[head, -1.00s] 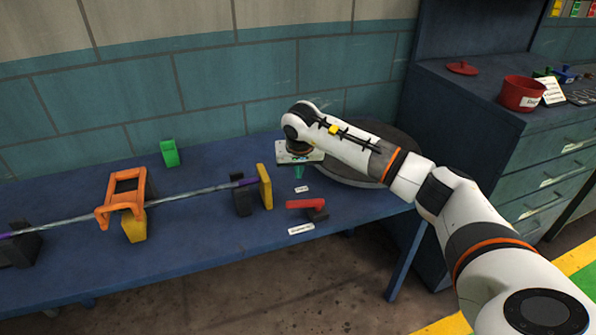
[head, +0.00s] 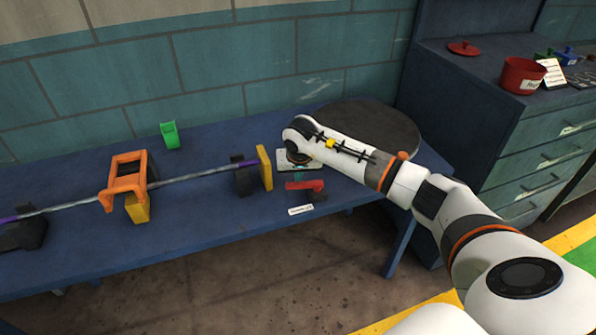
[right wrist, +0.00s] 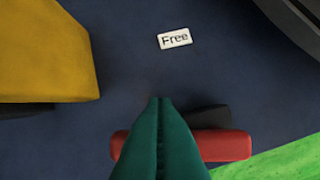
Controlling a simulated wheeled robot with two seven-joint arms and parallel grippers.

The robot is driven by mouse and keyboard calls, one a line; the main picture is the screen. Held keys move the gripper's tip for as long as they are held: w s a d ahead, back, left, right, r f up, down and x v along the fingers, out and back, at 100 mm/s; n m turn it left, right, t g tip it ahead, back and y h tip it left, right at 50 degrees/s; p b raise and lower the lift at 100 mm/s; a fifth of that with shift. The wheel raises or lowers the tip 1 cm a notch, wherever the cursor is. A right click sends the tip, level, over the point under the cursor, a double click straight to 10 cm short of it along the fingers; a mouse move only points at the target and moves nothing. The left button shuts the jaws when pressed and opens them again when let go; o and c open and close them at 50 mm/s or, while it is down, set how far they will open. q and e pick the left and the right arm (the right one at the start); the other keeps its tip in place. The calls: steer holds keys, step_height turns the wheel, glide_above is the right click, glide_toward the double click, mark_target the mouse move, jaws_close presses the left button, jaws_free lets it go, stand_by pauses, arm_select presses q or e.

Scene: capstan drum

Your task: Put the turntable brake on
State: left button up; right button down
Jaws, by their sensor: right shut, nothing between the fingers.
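The brake is a red lever (head: 305,184) on a small dark base at the table's front edge. The red lever (right wrist: 228,146) also shows in the right wrist view, lying crosswise, with its dark base (right wrist: 210,116) beside it. The dark round turntable (head: 375,122) is at the table's right end. My right gripper (head: 298,174) has teal fingers, shut and empty, pointing down by the lever. In the right wrist view the fingers (right wrist: 160,100) cover part of the lever; contact cannot be told. A "Free" label (right wrist: 174,38) lies on the table. My left gripper is out of view.
A yellow block (head: 264,168) stands left of the lever, at the end of a long rod. An orange frame (head: 127,180) and a green holder (head: 170,134) are farther left. A white label (head: 300,210) lies at the table's front edge.

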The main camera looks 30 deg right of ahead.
steer(key=shift+s+n+b, duration=0.15)
steer(key=shift+n+b, duration=0.25)
steer(key=shift+n, duration=0.1)
steer(key=shift+s+a+n+y, duration=0.2)
steer(key=shift+n+y, duration=0.1)
steer(key=shift+s+a+b, duration=0.25)
steer(key=shift+s+b, duration=0.05)
steer(key=shift+w, duration=0.1)
